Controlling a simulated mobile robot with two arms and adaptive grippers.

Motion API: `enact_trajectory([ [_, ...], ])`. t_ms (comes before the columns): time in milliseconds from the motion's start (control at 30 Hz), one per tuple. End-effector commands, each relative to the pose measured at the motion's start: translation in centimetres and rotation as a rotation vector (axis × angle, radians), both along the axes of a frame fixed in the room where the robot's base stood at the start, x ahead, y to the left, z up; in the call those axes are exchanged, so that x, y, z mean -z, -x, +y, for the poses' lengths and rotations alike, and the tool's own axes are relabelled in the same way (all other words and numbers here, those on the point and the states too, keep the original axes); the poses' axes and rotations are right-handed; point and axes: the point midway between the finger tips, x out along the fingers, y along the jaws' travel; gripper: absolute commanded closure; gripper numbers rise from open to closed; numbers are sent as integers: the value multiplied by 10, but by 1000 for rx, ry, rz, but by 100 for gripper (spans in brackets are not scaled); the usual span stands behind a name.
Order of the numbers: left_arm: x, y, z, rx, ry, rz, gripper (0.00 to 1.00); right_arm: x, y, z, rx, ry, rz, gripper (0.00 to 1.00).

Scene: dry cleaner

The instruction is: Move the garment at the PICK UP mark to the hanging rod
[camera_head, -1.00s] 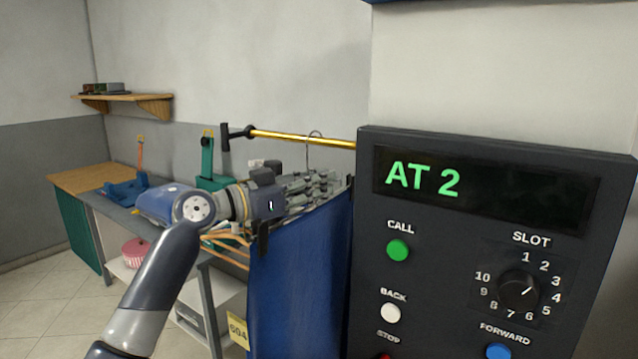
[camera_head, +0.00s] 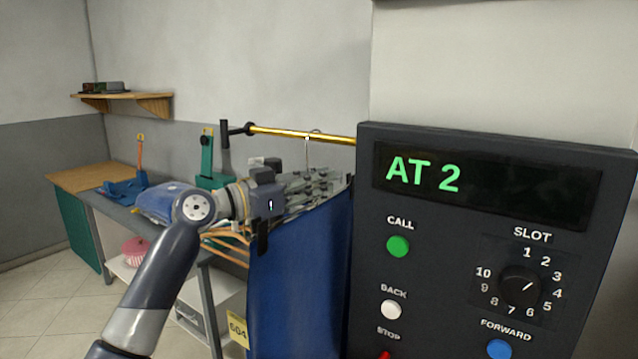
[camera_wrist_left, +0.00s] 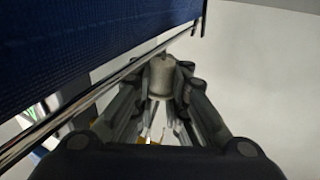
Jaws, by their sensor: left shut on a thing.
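The blue garment (camera_head: 300,275) hangs in front of my left arm's hand in the head view, with a yellow tag (camera_head: 238,328) reading 604 at its lower left. My left gripper (camera_head: 318,183) is shut on the hanger near the garment's top; the wire hook (camera_head: 307,150) rises above it, close to the brass hanging rod (camera_head: 290,135). I cannot tell whether the hook rests on the rod. In the left wrist view the gripper fingers (camera_wrist_left: 160,105) close together beside the blue cloth (camera_wrist_left: 85,55) and a metal bar. My right gripper is out of view.
A dark control panel (camera_head: 440,270) showing AT 2 blocks the right side and hides part of the rod. A work table (camera_head: 125,205) with a folded blue item, a green device (camera_head: 207,160) and wooden hangers (camera_head: 228,245) stand at the left. A shelf (camera_head: 122,97) is on the wall.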

Motion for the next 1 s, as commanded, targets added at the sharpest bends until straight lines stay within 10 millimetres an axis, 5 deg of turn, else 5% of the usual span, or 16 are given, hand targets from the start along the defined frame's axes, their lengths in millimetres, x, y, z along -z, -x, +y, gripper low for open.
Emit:
enact_trajectory([
  [200, -1, 0, 0, 0, 1, -2, 100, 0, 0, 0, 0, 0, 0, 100],
  [233, -1, 0, 0, 0, 1, -2, 83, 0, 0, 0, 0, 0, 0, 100],
  [333, -1, 0, 0, 0, 1, -2, 62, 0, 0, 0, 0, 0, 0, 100],
  [733, 1, 2, 4, -1, -1, 1, 62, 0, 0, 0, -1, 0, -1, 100],
  [1000, 3, 24, 43, -4, -2, -1, 62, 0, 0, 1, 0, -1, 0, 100],
])
